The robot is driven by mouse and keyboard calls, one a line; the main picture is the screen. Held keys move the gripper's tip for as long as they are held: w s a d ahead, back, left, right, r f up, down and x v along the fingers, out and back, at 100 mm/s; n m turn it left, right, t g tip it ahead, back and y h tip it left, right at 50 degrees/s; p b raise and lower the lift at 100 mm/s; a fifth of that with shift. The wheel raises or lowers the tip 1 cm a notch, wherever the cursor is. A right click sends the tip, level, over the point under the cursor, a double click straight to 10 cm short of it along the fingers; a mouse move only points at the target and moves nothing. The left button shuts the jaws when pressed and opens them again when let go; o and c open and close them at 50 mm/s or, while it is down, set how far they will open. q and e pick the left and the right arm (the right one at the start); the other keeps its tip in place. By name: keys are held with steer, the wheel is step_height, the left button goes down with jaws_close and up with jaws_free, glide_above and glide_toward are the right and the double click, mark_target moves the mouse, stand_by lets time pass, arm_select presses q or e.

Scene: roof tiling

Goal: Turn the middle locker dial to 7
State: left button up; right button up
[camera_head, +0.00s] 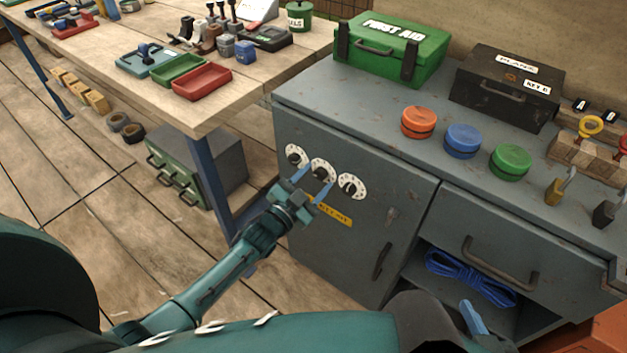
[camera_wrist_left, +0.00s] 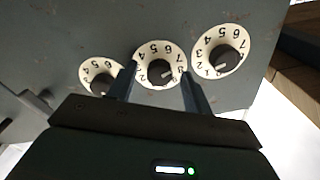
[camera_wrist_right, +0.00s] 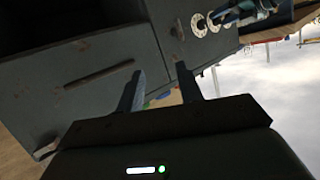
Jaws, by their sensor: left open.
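Three white dials with dark knobs sit in a row on the grey locker door (camera_head: 395,240). The middle dial (camera_head: 322,173) is between the left dial (camera_head: 295,156) and the right dial (camera_head: 352,187). My left gripper (camera_head: 311,187) is open, its fingers on either side of the middle dial. In the left wrist view the middle knob (camera_wrist_left: 158,72) lies between the spread fingertips (camera_wrist_left: 160,78), with no visible grip. Its white mark points to the lower right; I cannot tell the exact numeral. My right gripper (camera_wrist_right: 160,82) is open and empty, away from the dials.
A yellow label (camera_head: 333,213) is below the dials. A door handle (camera_head: 382,261) and drawer handle (camera_head: 500,263) stick out. Blue rope (camera_head: 470,277) lies in the open shelf. The workbench (camera_head: 195,112) stands left of the locker, with a green case (camera_head: 180,178) beneath it.

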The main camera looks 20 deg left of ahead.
arm_select(q)
steer(key=p+v, duration=0.1)
steer(key=v, duration=1.2)
arm_select(e)
steer(key=shift+w+a+f+g, duration=0.1)
steer(key=shift+a+f+g, duration=0.15)
steer(key=shift+f+g, duration=0.15)
steer(key=shift+r, duration=0.1)
